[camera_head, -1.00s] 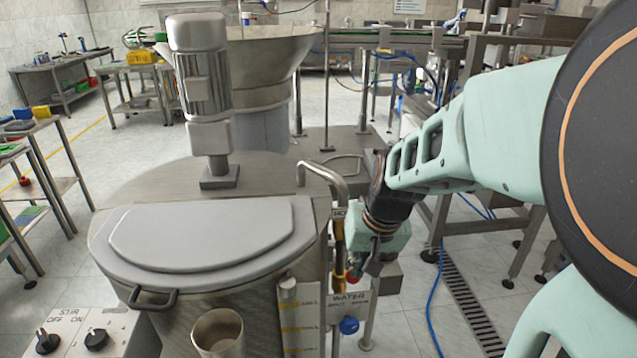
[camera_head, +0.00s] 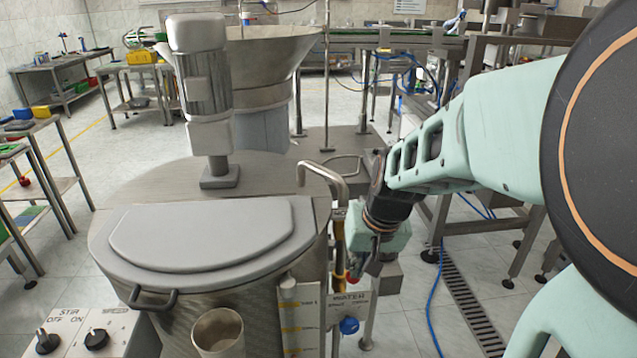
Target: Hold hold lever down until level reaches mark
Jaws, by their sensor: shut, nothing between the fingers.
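The WATER panel (camera_head: 352,303) stands at the right of the steel tank (camera_head: 251,301), with a blue knob (camera_head: 349,326) at its lower part. A lever with a red end (camera_head: 354,279) shows just above the panel, beneath my gripper. My gripper (camera_head: 356,272) is shut and points down at the red end; its fingertips are small and partly hidden, so I cannot tell whether they touch it. A white level scale (camera_head: 289,315) with yellow marks is on the tank front; the level itself is too small to read. A bent spout pipe (camera_head: 325,172) arches over the tank's right edge.
The grey tank lid (camera_head: 203,232) is closed, with a black handle (camera_head: 153,299) in front. A motor (camera_head: 199,90) stands on the tank. A steel cup (camera_head: 218,334) is at the tank front, beside the STIR switch box (camera_head: 75,335).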

